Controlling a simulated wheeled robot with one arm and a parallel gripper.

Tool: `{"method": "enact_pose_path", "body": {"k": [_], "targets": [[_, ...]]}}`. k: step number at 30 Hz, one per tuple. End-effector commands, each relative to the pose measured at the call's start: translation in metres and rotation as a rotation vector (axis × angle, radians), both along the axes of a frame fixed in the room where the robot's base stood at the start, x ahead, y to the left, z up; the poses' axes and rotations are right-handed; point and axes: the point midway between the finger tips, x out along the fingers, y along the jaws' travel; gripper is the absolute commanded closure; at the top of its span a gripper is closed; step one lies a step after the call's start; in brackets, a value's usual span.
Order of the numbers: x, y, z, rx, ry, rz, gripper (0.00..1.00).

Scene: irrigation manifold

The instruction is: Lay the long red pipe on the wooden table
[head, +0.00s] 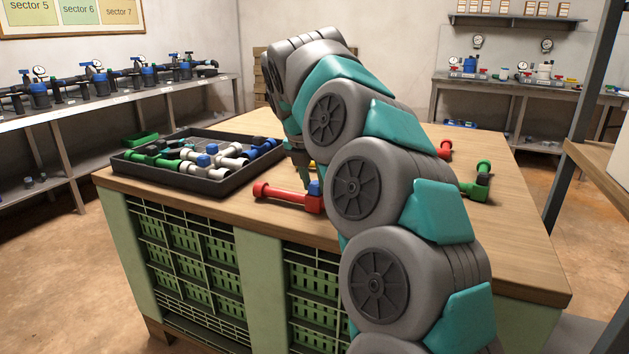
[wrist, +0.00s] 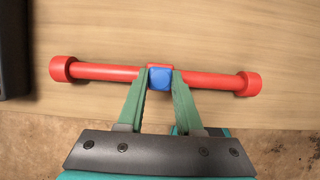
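The long red pipe (wrist: 105,72) has a flanged cap at each end and a blue block at its middle. In the head view, the red pipe (head: 288,197) is level, near the front edge of the wooden table (head: 225,200), its right part hidden behind my arm. I cannot tell whether it touches the top or is just above it. My gripper (wrist: 160,77) has its green fingers against both sides of the pipe's middle, around the blue block. In the head view my gripper (head: 305,175) is partly hidden by my arm.
A black tray (head: 205,190) with white, green and blue pipe pieces stands left on the table. Green (head: 483,178) and red (head: 445,149) pieces lie at the right. Green crates (head: 215,260) sit under the table. The table's front right is clear.

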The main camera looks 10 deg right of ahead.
Motion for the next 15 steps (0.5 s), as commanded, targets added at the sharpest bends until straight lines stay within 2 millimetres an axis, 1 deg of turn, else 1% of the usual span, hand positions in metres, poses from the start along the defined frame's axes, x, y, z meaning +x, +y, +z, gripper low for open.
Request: {"method": "enact_pose_path", "body": {"k": [1, 6, 8, 15], "targets": [[0.0000, -0.0001, 0.0004, 0.000, 0.000, 0.000, 0.60], [-0.0002, -0.0001, 0.0003, 0.000, 0.000, 0.000, 0.41], [-0.0003, 0.0000, 0.0002, 0.001, 0.001, 0.000, 0.36], [-0.0004, 0.0000, 0.0002, 0.000, 0.001, 0.000, 0.36]]}}
